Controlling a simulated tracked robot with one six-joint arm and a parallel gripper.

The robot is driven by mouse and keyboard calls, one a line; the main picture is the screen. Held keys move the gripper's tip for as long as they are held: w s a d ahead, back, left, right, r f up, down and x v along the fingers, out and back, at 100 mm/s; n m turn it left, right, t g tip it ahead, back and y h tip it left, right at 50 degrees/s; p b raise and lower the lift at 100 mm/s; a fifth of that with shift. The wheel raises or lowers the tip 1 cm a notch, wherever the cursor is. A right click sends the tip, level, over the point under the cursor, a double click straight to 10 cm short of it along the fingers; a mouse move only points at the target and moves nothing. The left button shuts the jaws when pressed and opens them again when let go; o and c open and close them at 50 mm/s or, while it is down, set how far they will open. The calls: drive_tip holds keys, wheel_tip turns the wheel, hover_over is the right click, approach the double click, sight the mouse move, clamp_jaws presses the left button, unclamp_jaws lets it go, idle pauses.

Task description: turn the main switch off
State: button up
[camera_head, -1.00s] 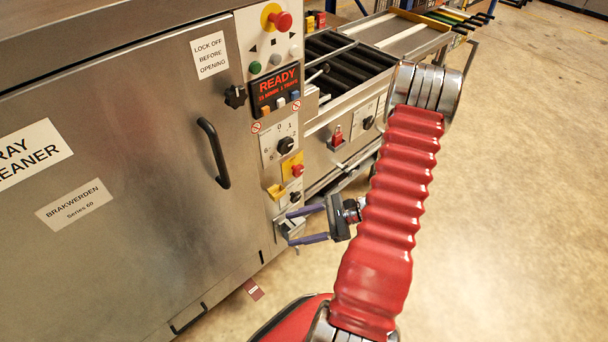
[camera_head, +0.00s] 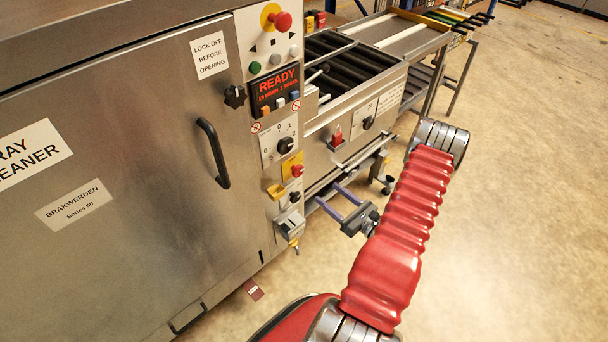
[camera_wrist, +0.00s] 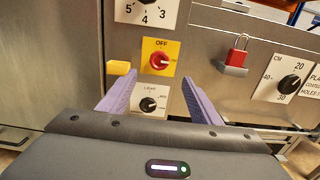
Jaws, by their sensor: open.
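The main switch (camera_head: 297,171) is a red rotary knob on a yellow plate, on the narrow control panel right of the big steel door. In the wrist view the red knob (camera_wrist: 160,61) is below the word OFF; its exact angle is hard to read. My gripper (camera_head: 329,193) is open and empty, to the right of the panel and slightly lower than the switch. In the wrist view its two purple fingers (camera_wrist: 158,78) point forward, one on each side of the picture's middle, with the switch showing just beyond their tips. They appear apart from it.
A small black LIGHT knob (camera_wrist: 148,104) is below the switch. A yellow block (camera_wrist: 118,68) juts out at its left. A black numbered dial (camera_head: 285,146) is above. A red padlock (camera_wrist: 236,56) hangs to the right. The door handle (camera_head: 213,153) protrudes. Open floor lies right.

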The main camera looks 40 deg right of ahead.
sight(300, 171)
drive_tip(key=shift+w, duration=0.1)
drive_tip(key=w, duration=1.3)
drive_tip(key=shift+w+a, duration=0.2)
drive_tip(key=shift+w, duration=0.1)
drive_tip(key=shift+c, duration=0.2)
drive_tip(key=c, duration=0.9)
drive_tip(key=shift+d, duration=0.1)
drive_tip(key=shift+c, duration=0.4)
